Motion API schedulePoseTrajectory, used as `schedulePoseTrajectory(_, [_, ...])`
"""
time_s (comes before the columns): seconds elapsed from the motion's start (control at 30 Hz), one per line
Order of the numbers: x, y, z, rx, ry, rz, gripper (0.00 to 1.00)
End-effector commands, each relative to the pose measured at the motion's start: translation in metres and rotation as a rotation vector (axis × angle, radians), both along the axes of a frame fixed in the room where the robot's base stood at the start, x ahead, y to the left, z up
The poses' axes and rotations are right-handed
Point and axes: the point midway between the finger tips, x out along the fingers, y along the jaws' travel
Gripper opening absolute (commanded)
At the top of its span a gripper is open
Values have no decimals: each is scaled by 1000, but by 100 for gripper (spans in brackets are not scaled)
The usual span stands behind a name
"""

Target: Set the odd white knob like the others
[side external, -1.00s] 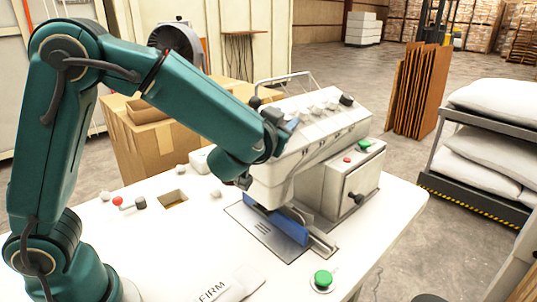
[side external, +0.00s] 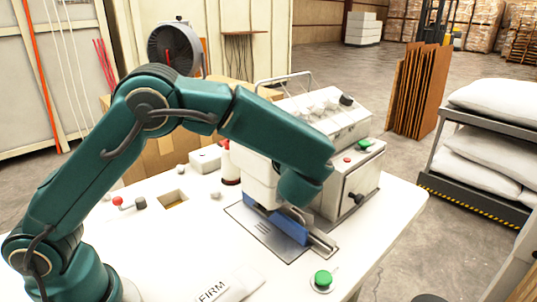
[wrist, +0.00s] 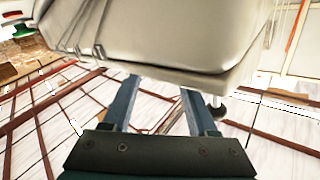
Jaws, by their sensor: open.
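The cream machine (side external: 345,125) stands on the white table, with several small white knobs (side external: 316,108) along its sloped top and a black knob (side external: 346,99) at their right end. The knobs are too small to tell which one is set differently, and my arm covers part of the row's near side. My gripper (wrist: 164,88) is open and empty in the wrist view, its two blue fingers apart below the machine's pale housing (wrist: 170,35). No white knob is clear in the wrist view.
A green button (side external: 322,279) sits at the table's front right. A wire handle (side external: 285,80) rises behind the machine. A white "FIRM" cloth (side external: 225,287) lies at the front.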

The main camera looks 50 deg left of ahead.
Motion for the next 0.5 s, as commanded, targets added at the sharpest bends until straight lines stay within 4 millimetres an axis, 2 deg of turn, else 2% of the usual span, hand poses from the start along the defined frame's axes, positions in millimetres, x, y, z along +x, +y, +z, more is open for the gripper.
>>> schedulePoseTrajectory(0.27, [-36, -43, 0, 1, 0, -9, 59])
schedulePoseTrajectory(0.5, [-33, -39, 50, -5, -6, -2, 59])
